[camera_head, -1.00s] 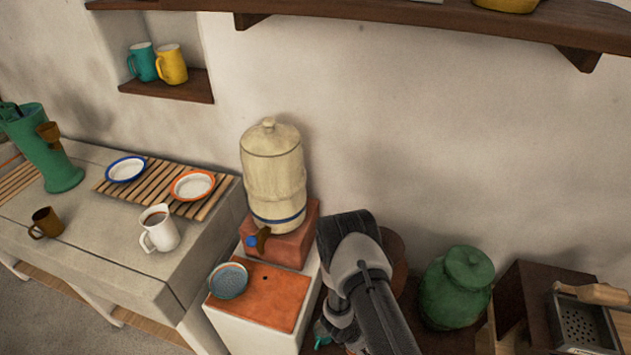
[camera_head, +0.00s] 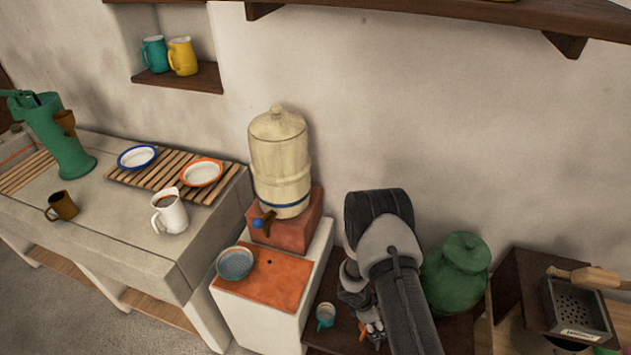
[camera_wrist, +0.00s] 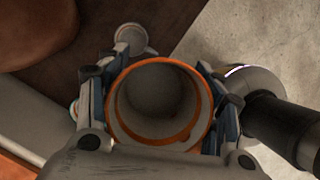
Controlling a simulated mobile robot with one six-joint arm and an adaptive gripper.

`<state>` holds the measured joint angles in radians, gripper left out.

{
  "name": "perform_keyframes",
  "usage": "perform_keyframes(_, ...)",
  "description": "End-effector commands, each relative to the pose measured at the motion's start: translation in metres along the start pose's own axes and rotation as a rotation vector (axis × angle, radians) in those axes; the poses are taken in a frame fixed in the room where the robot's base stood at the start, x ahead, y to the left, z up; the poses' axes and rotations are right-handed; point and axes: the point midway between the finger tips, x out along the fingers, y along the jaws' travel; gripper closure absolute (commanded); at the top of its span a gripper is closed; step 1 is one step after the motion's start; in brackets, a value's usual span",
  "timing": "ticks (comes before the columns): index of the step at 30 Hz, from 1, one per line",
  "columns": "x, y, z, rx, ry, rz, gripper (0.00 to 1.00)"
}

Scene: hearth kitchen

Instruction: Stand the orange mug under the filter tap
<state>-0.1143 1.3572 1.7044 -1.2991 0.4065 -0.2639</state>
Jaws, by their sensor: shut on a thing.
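The orange mug (camera_wrist: 194,126) fills the middle of the wrist view, its orange rim and grey inside facing the camera; it looks empty. My gripper (camera_wrist: 158,100) is shut on it, a finger on each side. In the head view my gripper (camera_head: 366,326) is over the dark table, right of the filter stand, and only a little orange of the mug shows past it. The cream water filter (camera_head: 280,160) stands on a red-brown block. Its filter tap (camera_head: 267,222) has a blue part and points over the orange slab (camera_head: 272,290). The mug's handle is hard to make out.
A blue-grey bowl (camera_head: 235,263) sits on the slab's left side, near the tap. A small teal mug (camera_head: 325,316) stands on the dark table between slab and gripper. A green jar (camera_head: 455,273) is right of my arm. A white jug (camera_head: 170,211) stands left.

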Motion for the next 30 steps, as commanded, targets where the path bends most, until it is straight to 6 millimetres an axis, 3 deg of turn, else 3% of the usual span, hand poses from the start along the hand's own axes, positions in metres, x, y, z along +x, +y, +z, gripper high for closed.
perform_keyframes(8,-0.049,0.024,0.062,0.311,0.009,-0.119,0.67)
perform_keyframes(11,-0.077,0.025,0.088,0.487,0.015,-0.19,0.67)
perform_keyframes(15,-0.131,0.01,0.115,0.82,0.025,-0.33,0.67)
perform_keyframes(19,-0.186,-0.008,0.113,1.119,0.034,-0.457,0.67)
perform_keyframes(24,-0.252,-0.017,0.09,1.394,0.041,-0.572,0.67)
perform_keyframes(30,-0.294,-0.016,0.073,1.523,0.041,-0.63,0.67)
